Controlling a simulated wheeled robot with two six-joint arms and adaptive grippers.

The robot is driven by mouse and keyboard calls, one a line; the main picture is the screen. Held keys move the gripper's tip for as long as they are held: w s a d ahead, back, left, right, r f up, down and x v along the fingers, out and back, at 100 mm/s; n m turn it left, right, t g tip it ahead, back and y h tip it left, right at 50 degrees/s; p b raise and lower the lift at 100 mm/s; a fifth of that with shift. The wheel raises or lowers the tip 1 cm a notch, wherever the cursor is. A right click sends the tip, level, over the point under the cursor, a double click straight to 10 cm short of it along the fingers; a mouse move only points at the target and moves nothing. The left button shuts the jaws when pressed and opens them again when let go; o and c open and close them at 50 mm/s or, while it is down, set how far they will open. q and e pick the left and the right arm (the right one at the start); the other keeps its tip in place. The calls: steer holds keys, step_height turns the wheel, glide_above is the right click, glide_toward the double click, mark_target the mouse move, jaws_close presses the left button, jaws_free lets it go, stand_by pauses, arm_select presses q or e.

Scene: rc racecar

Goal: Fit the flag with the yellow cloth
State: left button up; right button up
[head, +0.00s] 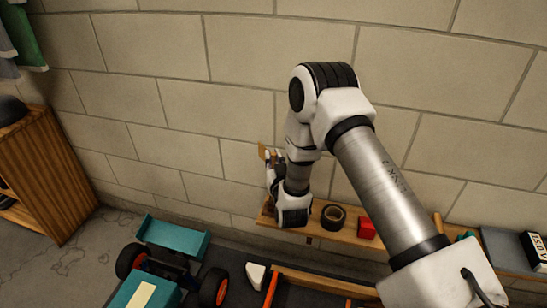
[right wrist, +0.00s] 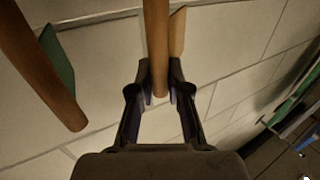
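My right gripper (head: 272,172) is up by the wall above the shelf, partly hidden behind my own wrist. In the right wrist view its fingers (right wrist: 160,95) are shut on the wooden pole of a flag (right wrist: 156,40). The pole's lower end shows between the finger pads. A tan-yellow cloth edge (right wrist: 177,32) shows behind the pole; a small piece of it shows in the head view (head: 262,152). The teal racecar (head: 133,292) with its rear wing (head: 175,238) is at the lower left, partly cut off. My left gripper is not in view.
Another wooden pole (right wrist: 40,70) with green cloth (right wrist: 57,58) is left of the held one. The wooden shelf (head: 345,236) holds a dark tape roll (head: 333,217) and a red block (head: 366,229). A white wedge (head: 255,276) lies near the car. A wooden cabinet (head: 62,190) stands left.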

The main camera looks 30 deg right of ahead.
steer(key=o, duration=0.3)
steer(key=v, duration=1.2)
